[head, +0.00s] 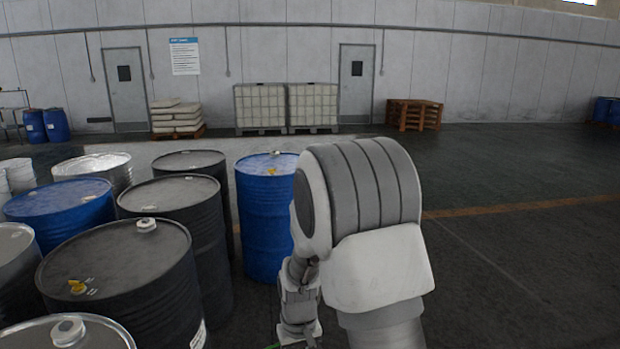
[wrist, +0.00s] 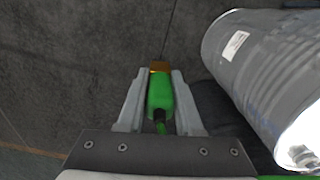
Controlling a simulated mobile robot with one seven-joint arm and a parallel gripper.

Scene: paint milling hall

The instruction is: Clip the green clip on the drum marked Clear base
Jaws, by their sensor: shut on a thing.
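My gripper (wrist: 161,74) is shut on the green clip (wrist: 160,95), which sits between its two fingers in the wrist view. The clip has a green body with an orange-brown tip pointing away from me and a dark end with a green cord toward the gripper's base. A silver drum (wrist: 262,70) with a small white label is right of my gripper, apart from the clip. In the head view my forearm hides part of the scene, and the fingers are not clear. No drum marking is readable, so I cannot tell which drum is Clear base.
Several drums crowd the left: black (head: 115,265), blue (head: 62,206) and silver (head: 95,167). Another blue drum (head: 264,215) stands just left of my arm. Pallet tanks (head: 260,107) and wooden pallets (head: 414,114) are at the back wall. The floor (head: 520,260) on the right is clear.

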